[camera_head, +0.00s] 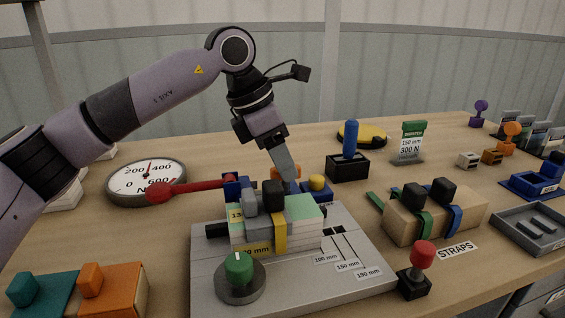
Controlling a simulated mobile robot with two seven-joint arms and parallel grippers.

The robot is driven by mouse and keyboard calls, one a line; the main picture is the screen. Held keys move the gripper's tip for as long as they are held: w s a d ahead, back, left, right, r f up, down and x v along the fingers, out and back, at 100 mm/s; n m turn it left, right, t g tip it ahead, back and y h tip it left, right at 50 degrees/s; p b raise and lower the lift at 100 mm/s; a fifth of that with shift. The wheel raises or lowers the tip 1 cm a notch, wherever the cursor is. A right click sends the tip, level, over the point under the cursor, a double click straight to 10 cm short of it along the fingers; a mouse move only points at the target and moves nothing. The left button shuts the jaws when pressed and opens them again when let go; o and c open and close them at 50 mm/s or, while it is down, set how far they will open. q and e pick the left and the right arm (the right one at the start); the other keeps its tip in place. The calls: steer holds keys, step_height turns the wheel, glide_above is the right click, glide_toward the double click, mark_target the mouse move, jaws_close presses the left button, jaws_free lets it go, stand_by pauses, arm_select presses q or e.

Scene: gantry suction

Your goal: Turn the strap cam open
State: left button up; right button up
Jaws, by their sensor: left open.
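A stack of pale and green-topped blocks (305,225) stands on a grey plate (350,286). A yellow strap (279,234) runs over it, with a black block (273,195) on top. A grey piece (250,202) sits beside it. A red lever (195,187) reaches left from a blue block (236,187) at the stack's back. I cannot tell for certain which part is the strap cam. My left gripper (288,180) is open and points down just behind the black block; its fingertips are partly hidden, and contact is unclear. My right gripper is not in view.
A green knob (239,268) stands at the plate's front left. A dial gauge (147,180) is at the left. A wooden block with green and blue straps (435,217) and a red-topped joystick (422,254) are at the right. A blue-handled black box (349,165) stands behind.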

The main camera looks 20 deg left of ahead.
arm_select(q)
steer(key=shift+d+f, duration=0.1)
steer(key=shift+f, duration=0.15)
steer(key=shift+w, duration=0.1)
steer(key=shift+c, duration=0.3)
jaws_close()
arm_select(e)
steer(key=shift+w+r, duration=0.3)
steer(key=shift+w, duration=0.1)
